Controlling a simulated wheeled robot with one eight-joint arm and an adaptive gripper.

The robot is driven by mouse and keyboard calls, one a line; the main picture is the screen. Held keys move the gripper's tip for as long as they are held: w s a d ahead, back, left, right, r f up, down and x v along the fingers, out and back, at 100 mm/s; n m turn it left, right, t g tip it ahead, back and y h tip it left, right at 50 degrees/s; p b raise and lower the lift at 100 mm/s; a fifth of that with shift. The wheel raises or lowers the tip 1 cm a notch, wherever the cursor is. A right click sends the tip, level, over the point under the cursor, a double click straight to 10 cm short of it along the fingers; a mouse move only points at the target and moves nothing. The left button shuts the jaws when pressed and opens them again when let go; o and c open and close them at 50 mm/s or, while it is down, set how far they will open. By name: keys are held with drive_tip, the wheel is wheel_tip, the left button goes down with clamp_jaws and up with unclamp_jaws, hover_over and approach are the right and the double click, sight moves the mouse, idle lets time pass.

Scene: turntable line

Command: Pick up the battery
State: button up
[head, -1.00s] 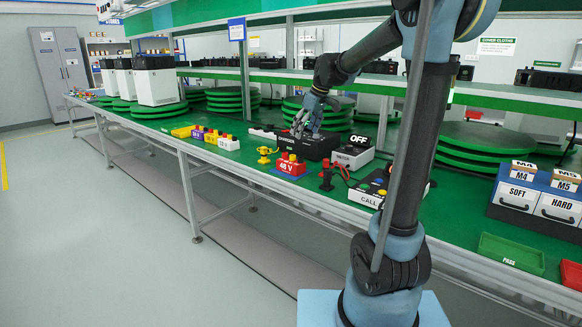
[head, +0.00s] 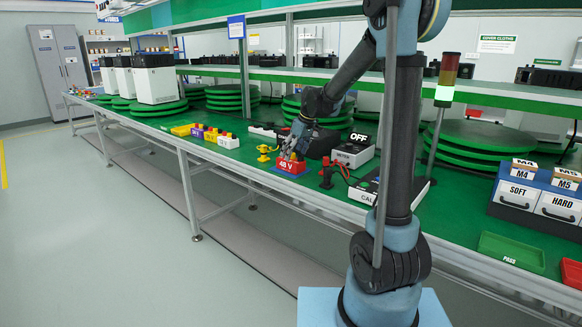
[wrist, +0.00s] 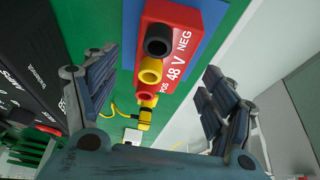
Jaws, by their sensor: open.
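A red block marked 48 V (head: 290,169), which looks like the battery, sits on a blue mat on the green bench. In the wrist view the red block (wrist: 182,58) has NEG and POS marks and black, yellow and red round terminals. My gripper (head: 291,156) is just above the block in the head view and hides part of its top. In the wrist view my gripper (wrist: 158,95) is open, its fingers spread to either side, with the block ahead between them. I cannot tell whether a finger touches it.
A yellow fitting (head: 265,152) stands left of the block, and a red-and-black post (head: 326,172) stands right. A meter box (head: 352,153) marked OFF is behind. White, purple and yellow blocks (head: 212,136) stand farther left. The floor in front is clear.

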sight(293, 156)
drive_tip(key=shift+x, duration=2.55)
drive_tip(key=shift+s, duration=0.1)
drive_tip(key=c, duration=1.7)
